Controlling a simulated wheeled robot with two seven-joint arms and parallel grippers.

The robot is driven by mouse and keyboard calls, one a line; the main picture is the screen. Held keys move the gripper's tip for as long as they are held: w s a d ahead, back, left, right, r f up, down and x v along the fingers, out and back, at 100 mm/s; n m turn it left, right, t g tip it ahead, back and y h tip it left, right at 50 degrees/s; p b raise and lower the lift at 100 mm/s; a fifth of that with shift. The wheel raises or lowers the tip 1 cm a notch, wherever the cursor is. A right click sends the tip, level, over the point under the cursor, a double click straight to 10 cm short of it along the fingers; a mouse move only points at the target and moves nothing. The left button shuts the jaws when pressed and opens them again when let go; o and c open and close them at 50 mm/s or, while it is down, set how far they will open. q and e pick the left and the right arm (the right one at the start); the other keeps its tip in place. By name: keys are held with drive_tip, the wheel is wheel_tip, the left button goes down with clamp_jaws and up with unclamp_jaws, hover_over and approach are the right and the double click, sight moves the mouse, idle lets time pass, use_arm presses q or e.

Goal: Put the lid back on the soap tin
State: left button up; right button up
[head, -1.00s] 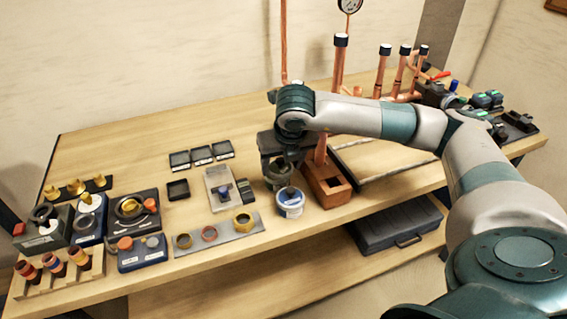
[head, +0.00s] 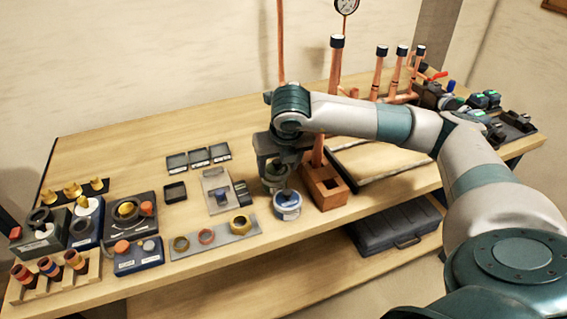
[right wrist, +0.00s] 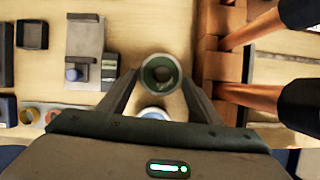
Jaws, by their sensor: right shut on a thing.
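My right gripper (head: 275,172) hangs over the front part of the bench, fingers pointing down. It is shut on a round grey-green piece with a pale rim and a dark, hollow-looking middle, which shows between the fingertips in the right wrist view (right wrist: 162,75). I cannot tell for sure whether this piece is the lid or the soap tin. A round white and blue tin (head: 288,206) stands on the bench just in front of the gripper, partly hidden by the gripper body in the right wrist view (right wrist: 153,113). My left gripper is not in view.
A copper-coloured block (head: 325,187) with an upright pipe stands close to the gripper's right. A light plate with a blue-topped piece (head: 215,190) and a grey strip with rings (head: 213,236) lie to the left. Bare bench lies behind the small black trays (head: 198,157).

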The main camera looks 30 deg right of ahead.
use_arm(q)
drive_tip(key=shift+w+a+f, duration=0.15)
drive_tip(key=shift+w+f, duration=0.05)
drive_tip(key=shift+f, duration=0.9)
use_arm(e)
drive_tip(key=shift+a+f, duration=0.1)
drive_tip(key=shift+f, duration=0.85)
drive_tip(key=o, duration=1.6)
drive_tip(key=shift+r, duration=0.1)
drive_tip(key=shift+w+a+r+p, duration=0.15)
drive_tip(key=shift+r+p, duration=0.1)
drive_tip(key=shift+r, duration=0.75)
drive_tip(key=shift+a+r+p, duration=0.2)
drive_tip(key=shift+r+p, duration=0.1)
drive_tip(key=shift+r, duration=0.65)
drive_tip(key=shift+w+a+r+p, duration=0.15)
drive_tip(key=shift+r+p, duration=0.1)
drive_tip(key=shift+r, duration=0.75)
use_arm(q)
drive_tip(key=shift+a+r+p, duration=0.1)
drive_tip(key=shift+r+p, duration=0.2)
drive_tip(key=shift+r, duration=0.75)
use_arm(e)
drive_tip(key=shift+s+a+r, duration=0.1)
drive_tip(key=shift+a+r, duration=0.1)
drive_tip(key=shift+r, duration=0.55)
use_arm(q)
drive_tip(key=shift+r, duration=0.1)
use_arm(e)
drive_tip(key=shift+r, duration=0.1)
